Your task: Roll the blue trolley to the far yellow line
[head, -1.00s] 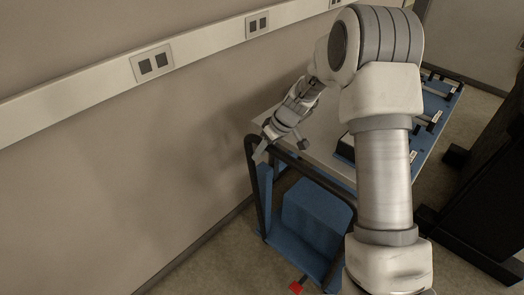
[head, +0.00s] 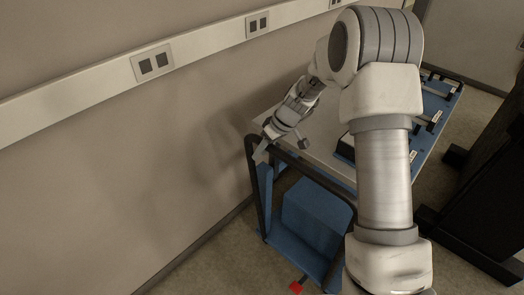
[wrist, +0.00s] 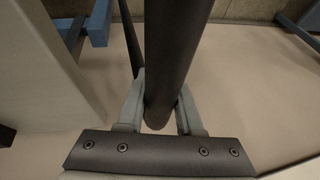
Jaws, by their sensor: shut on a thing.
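The blue trolley (head: 267,188) stands along the wall in the head view, with a dark tubular push handle (head: 301,163) at its near end. A blue box (head: 314,214) sits on its lower shelf, and a red pedal (head: 296,287) shows at floor level. My gripper (head: 262,152) is at the handle's upper left corner. In the wrist view my gripper (wrist: 160,112) has one finger on each side of the dark handle bar (wrist: 174,50) and is shut on it. The yellow line is not visible in either view.
The trolley's light top (head: 322,133) carries a blue board with black fittings (head: 436,104). The wall with a socket rail (head: 200,42) runs close along the left. A black stand (head: 490,190) is on the right, with a strip of floor between.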

